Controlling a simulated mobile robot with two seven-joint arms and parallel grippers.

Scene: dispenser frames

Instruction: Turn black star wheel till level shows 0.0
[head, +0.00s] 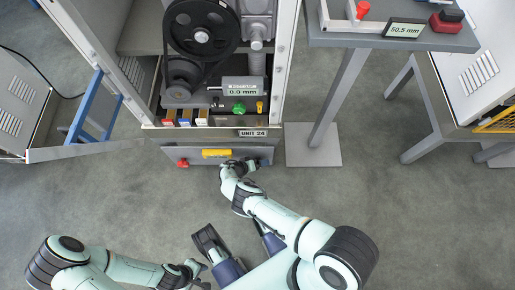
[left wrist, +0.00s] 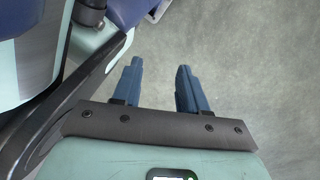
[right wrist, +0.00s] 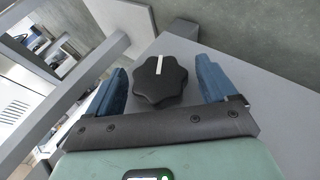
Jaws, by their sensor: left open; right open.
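The black star wheel (right wrist: 158,84) shows in the right wrist view, with a white mark on its top, on a grey surface. My right gripper (right wrist: 163,66) is open, with one finger on each side of the wheel; I cannot tell whether either finger touches it. In the head view my right gripper (head: 240,164) is at the panel below the UNIT 24 label and largely hides the wheel. The level display (head: 241,91) above seems to read 0.0 mm, in small print. My left gripper (left wrist: 158,78) is open and empty over bare floor; it also shows in the head view (head: 200,272).
The front panel (head: 218,142) also carries a red knob (head: 183,162) and a yellow part (head: 216,153). A green knob (head: 239,107) sits below the display. A separate stand at right has another display (head: 405,30) reading 50.5 mm.

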